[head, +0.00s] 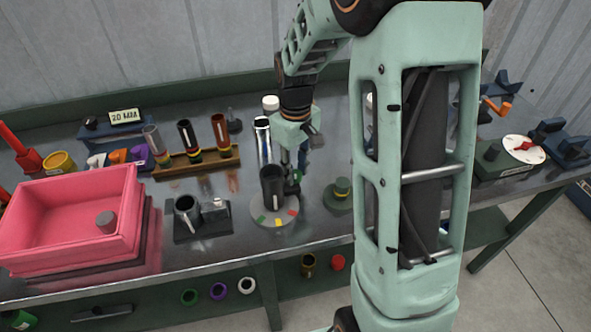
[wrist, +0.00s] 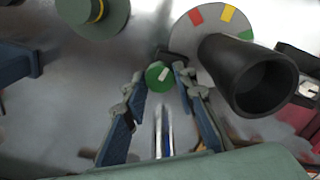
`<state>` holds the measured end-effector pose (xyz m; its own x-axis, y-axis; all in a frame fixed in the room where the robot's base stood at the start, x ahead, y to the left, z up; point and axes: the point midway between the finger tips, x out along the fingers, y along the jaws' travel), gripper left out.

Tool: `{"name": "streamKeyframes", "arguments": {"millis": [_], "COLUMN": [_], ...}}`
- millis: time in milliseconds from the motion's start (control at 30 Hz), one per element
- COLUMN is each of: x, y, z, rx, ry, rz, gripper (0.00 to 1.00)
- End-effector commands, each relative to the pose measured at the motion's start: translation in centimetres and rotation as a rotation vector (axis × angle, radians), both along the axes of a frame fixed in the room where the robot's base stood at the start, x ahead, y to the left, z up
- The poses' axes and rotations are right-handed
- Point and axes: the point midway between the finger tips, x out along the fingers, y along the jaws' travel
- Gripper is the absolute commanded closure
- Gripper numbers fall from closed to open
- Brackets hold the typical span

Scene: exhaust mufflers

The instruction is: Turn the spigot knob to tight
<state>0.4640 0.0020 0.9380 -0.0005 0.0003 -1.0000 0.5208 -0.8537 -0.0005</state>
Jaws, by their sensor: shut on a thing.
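The spigot knob is a small round green knob (wrist: 159,75) with a short white mark, slightly slanted in the wrist view. In the head view the knob (head: 297,176) shows just right of a black upright cylinder (head: 272,188). The cylinder stands on a grey disc (head: 262,213) with red, yellow and green patches; it also shows in the wrist view (wrist: 240,75). My gripper (wrist: 162,80) has its fingertips on both sides of the knob, shut on it. In the head view my gripper (head: 293,160) points down behind the cylinder, partly hidden.
A dark green stepped round piece (head: 342,190) stands right of the disc. A wooden rack (head: 195,162) holds several tubes. A tall shiny cylinder (head: 262,140) stands behind.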

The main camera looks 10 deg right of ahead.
Motion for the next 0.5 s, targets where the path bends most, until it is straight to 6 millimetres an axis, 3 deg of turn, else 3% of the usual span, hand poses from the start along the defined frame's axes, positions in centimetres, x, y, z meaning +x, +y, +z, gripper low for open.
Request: {"name": "streamKeyframes", "arguments": {"millis": [500], "x": [0.05], "y": [0.04], "z": [0.04], "rx": [-0.001], "ry": [-0.001], "rz": [-0.487], "gripper": [0.99]}}
